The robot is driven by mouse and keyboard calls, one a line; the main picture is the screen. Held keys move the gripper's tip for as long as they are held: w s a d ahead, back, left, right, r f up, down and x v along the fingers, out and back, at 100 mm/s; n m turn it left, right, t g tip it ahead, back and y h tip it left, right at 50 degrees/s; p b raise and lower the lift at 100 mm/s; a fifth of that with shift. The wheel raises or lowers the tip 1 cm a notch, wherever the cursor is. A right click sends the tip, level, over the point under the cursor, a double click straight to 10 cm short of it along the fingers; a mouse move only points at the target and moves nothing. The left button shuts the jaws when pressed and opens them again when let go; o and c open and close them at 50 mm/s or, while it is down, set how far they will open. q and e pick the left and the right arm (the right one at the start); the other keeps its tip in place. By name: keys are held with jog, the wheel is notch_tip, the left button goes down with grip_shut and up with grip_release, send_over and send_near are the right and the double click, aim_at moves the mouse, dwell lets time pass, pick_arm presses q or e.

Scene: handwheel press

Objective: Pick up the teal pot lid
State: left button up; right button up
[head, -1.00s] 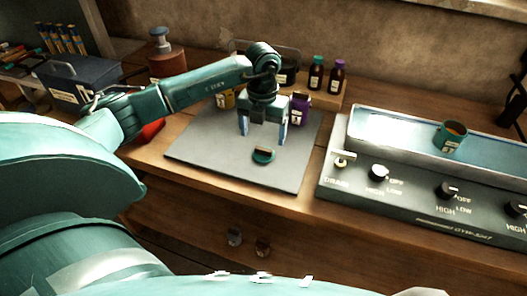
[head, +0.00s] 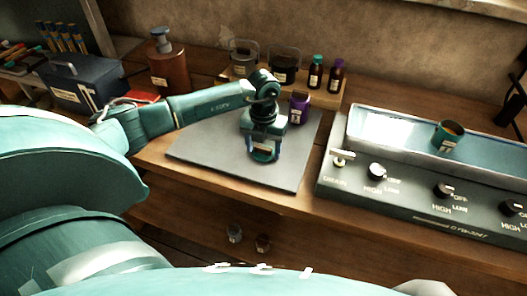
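The teal pot lid (head: 263,157) lies low at the middle of the grey mat (head: 215,157), mostly covered by my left gripper. My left gripper (head: 264,154) points down at the lid, with one finger to each side of it. The fingertips are down at about the lid's height, close to the mat. I cannot tell whether the fingers press on the lid or stand just clear of it. My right gripper is out of view.
A purple jar (head: 299,109) stands just behind the gripper at the mat's back edge. Two dark bottles (head: 316,72) stand on a wooden shelf behind. A sink unit with knobs (head: 375,171) holds a teal cup (head: 447,135) on the right. The mat's front is clear.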

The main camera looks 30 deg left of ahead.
pick_arm(q)
jog(key=c, duration=0.6)
jog(key=shift+r, duration=0.1)
jog(key=shift+c, duration=0.2)
